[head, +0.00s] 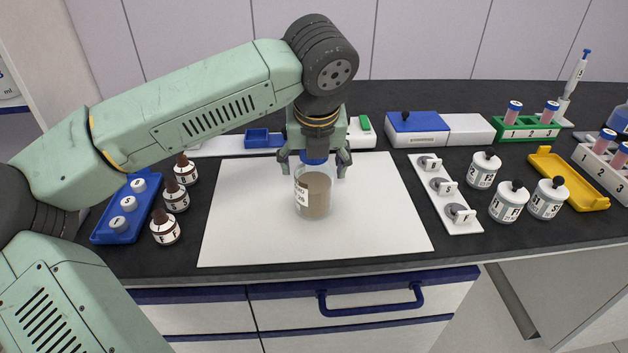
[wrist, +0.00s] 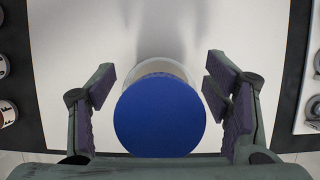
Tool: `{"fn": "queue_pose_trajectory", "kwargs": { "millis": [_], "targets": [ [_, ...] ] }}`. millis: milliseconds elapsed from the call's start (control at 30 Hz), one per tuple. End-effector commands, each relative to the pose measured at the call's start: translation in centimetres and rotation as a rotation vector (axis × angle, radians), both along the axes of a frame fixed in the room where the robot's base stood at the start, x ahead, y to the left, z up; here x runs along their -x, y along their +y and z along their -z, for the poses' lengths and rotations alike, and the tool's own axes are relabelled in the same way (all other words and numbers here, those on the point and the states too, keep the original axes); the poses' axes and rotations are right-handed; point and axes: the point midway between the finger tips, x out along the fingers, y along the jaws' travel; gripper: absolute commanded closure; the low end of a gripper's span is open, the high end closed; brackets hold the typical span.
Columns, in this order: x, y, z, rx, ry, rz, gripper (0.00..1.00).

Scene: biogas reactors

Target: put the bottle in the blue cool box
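The bottle (head: 318,194) is clear with grey-brown contents, a white label and a blue cap (wrist: 159,115). It appears to stand upright on the white mat (head: 240,225). My gripper (head: 314,166) is right above it, pointing down, with one finger on each side of the cap. In the wrist view the fingers are spread, with a gap between each finger and the cap. A white box with a blue top and black knob (head: 416,123) stands behind the mat to the right; it looks like the blue cool box. Its inside is hidden.
Brown bottles (head: 176,197) and a blue tray (head: 126,214) stand left of the mat. A white strip with grey knobs (head: 443,195) and white jars (head: 508,203) stand to the right. A green rack (head: 528,130) and yellow tray (head: 567,180) are farther right. The mat around the bottle is clear.

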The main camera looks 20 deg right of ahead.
Motion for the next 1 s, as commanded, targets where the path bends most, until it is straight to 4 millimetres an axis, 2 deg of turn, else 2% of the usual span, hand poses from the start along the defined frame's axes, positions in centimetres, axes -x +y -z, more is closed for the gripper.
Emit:
{"fn": "queue_pose_trajectory", "kwargs": {
  "millis": [67, 900, 1000],
  "targets": [
    [0.00, 0.01, -0.02, 0.000, 0.000, 0.000, 0.37],
    [-0.02, 0.00, -0.11, 0.000, -0.001, 0.000, 0.93],
    [-0.01, 0.01, -0.10, 0.000, -0.001, 0.000, 0.94]
  ]
}}
